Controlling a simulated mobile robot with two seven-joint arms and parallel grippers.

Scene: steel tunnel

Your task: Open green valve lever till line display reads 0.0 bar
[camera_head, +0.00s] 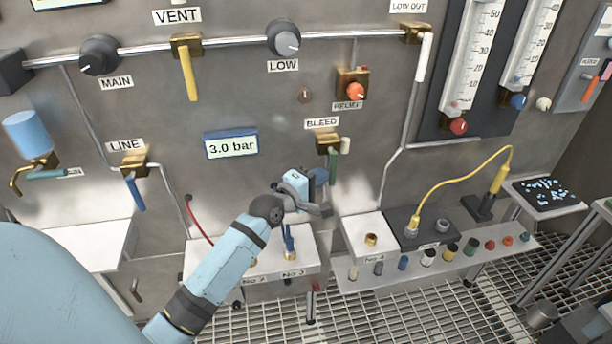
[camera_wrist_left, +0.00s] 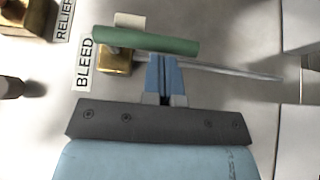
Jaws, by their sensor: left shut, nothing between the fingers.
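The green valve lever (camera_head: 333,166) hangs straight down from the brass BLEED valve (camera_head: 327,142) on the steel panel. In the left wrist view the green lever (camera_wrist_left: 150,42) lies across the top, beside the brass valve body (camera_wrist_left: 115,62). My left gripper (camera_head: 320,183) is just below and left of the lever's lower end. In the left wrist view my left gripper's blue fingers (camera_wrist_left: 163,62) are shut with nothing between them, their tips close to the lever's side; I cannot tell if they touch. The display (camera_head: 231,146) reads 3.0 bar. My right gripper is not in view.
The LINE valve with a blue lever (camera_head: 135,193) is to the left. The RELIEF valve with its red knob (camera_head: 355,91) sits above the BLEED valve. A white shelf block (camera_head: 262,262) stands below my left arm. A thin pipe (camera_head: 391,163) runs down to the right.

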